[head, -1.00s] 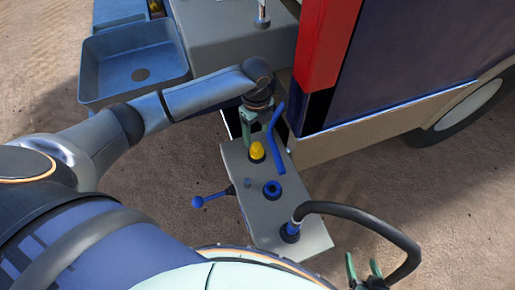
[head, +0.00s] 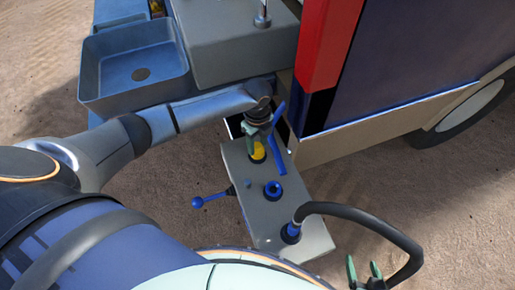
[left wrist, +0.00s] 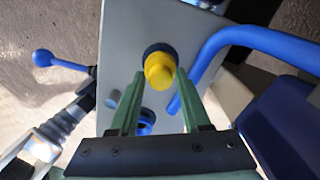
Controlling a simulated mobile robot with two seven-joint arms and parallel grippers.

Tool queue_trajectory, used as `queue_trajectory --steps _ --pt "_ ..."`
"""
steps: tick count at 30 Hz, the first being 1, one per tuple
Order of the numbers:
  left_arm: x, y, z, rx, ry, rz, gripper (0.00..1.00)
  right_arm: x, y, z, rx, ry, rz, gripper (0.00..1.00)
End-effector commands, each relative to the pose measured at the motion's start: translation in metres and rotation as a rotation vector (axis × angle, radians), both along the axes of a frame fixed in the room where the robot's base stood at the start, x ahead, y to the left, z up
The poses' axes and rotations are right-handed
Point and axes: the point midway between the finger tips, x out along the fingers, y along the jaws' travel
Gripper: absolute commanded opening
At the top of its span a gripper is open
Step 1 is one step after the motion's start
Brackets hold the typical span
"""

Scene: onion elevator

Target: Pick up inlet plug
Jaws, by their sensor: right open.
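The inlet plug appears to be the yellow knob (head: 258,151), seated in a dark collar on a grey panel (head: 262,222). In the left wrist view the yellow plug (left wrist: 160,71) lies between the tips of my open left gripper (left wrist: 159,76), with gaps at both sides. In the head view my left gripper (head: 256,140) is over the plug and partly hides it; I cannot tell whether it touches. My right gripper (head: 365,272) is open at the bottom right, beside a black hose.
A blue bent handle (head: 276,140) stands close right of the plug. A blue ring port (head: 273,190) and a blue ball lever (head: 205,200) are nearby. The black hose (head: 375,222) joins the panel's front end. A red post (head: 328,45) and a blue basin (head: 130,60) stand behind.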

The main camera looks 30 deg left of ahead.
Motion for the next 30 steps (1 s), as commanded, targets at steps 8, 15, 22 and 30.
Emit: queue_trajectory --steps 8,15,22,30 --pt "0.000 0.000 0.000 0.000 0.000 0.000 0.15 0.000 0.000 0.000 0.000 0.000 0.000 0.69" --pt "0.000 0.000 0.000 0.000 0.000 0.000 0.00 0.000 0.000 0.000 0.000 0.000 0.000 0.69" --pt "0.000 0.000 0.001 0.000 -0.001 0.000 0.00 0.000 0.000 0.000 0.000 -0.001 0.000 0.69" --pt "0.001 0.000 0.012 -0.001 -0.002 0.000 0.00 0.000 0.000 0.002 0.000 -0.001 0.000 0.69"
